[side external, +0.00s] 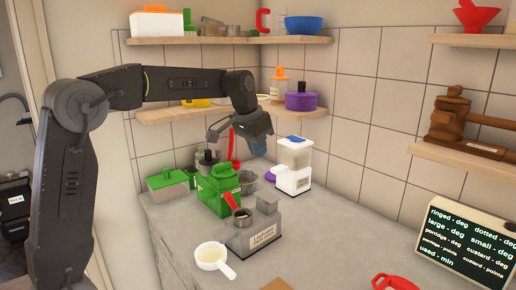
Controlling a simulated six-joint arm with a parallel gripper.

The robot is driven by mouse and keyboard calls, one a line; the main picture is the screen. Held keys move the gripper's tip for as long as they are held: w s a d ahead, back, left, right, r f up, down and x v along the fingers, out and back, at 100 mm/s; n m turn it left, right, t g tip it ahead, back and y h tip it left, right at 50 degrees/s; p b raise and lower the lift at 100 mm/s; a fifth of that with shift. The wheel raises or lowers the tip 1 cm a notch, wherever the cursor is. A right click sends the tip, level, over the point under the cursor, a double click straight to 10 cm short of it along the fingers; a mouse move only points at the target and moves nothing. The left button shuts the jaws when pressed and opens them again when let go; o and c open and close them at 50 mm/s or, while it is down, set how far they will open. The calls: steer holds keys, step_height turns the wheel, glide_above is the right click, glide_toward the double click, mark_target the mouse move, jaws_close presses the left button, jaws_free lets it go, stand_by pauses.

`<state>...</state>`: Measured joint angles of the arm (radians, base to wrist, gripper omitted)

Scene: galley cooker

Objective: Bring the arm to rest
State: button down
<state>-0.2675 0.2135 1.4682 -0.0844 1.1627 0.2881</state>
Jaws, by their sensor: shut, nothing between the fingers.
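My gripper (257,146) hangs at the end of my dark arm, which reaches in from the left above the back of the counter. It is shut with nothing visible in it. It is above the counter (345,225), behind a green machine (218,188) and to the left of a white dispenser with a blue top (294,164). The fingertips are small here, and I cannot tell how far they are from the things behind them.
A grey machine (254,232) and a white handled cup (214,259) stand at the front. A dark sign (465,245) stands at right. Loaded shelves (157,116) line the tiled wall behind my arm. The counter's right middle is clear.

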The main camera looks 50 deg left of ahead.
stand_by(0.4)
steer(key=s+d+t, duration=0.1)
steer(key=s+d, duration=0.3)
steer(key=s, duration=0.3)
steer(key=s+d, duration=0.4)
steer(key=s, duration=0.3)
steer(key=s+d+f, duration=0.1)
steer(key=s+f, duration=0.2)
steer(key=s, duration=0.3)
steer(key=s+d+f+t, duration=0.1)
steer(key=s+d+f, duration=0.1)
steer(key=s, duration=0.4)
steer(key=shift+s+d+f, duration=0.15)
steer(key=shift+s+f, duration=0.05)
steer(key=shift+f, duration=0.7)
